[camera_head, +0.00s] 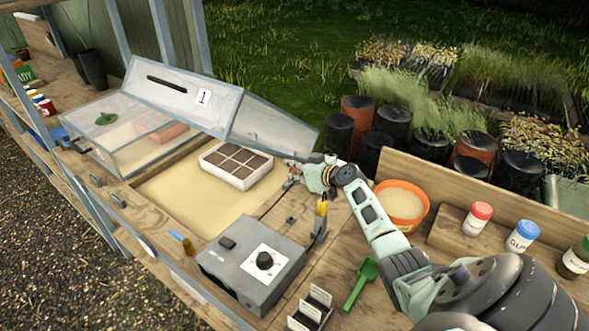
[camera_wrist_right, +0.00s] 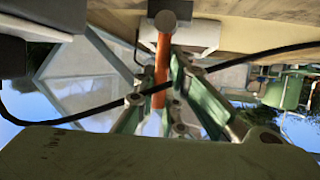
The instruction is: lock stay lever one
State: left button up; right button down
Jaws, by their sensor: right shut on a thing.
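The lid marked 1 (camera_head: 203,97) stands raised and tilted over a sand bed (camera_head: 180,205). My right gripper (camera_head: 318,176) is at the right end of this bed, beside small metal fittings (camera_head: 291,179). In the right wrist view, my right gripper (camera_wrist_right: 160,98) is shut on an orange lever (camera_wrist_right: 162,62), which hangs from a grey round pivot (camera_wrist_right: 166,20). In the head view the gripper hides most of that lever. A yellow-handled part (camera_head: 321,208) stands just below the gripper. My left gripper is not in view.
A white cell tray (camera_head: 240,183) sits on the sand. A grey control box (camera_head: 230,275) stands in front. An orange bowl of sand (camera_head: 402,204), a green scoop (camera_head: 361,283) and capped jars (camera_head: 477,218) lie to the right. A black cable (camera_wrist_right: 80,108) crosses the wrist view.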

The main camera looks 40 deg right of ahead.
jog(key=shift+d, duration=0.1)
jog(key=b, duration=0.1)
jog(key=a+n+h+b, duration=0.1)
jog(key=b, duration=0.1)
jog(key=shift+s+f+t, duration=0.2)
jog(key=shift+f+t, duration=0.1)
jog(key=shift+f, duration=0.05)
jog(key=shift+a+r+n+b, duration=0.2)
jog(key=shift+r+n+b, duration=0.05)
jog(key=shift+n+b, duration=0.15)
jog(key=shift+r, duration=0.1)
jog(key=c, duration=1.8)
grip_release()
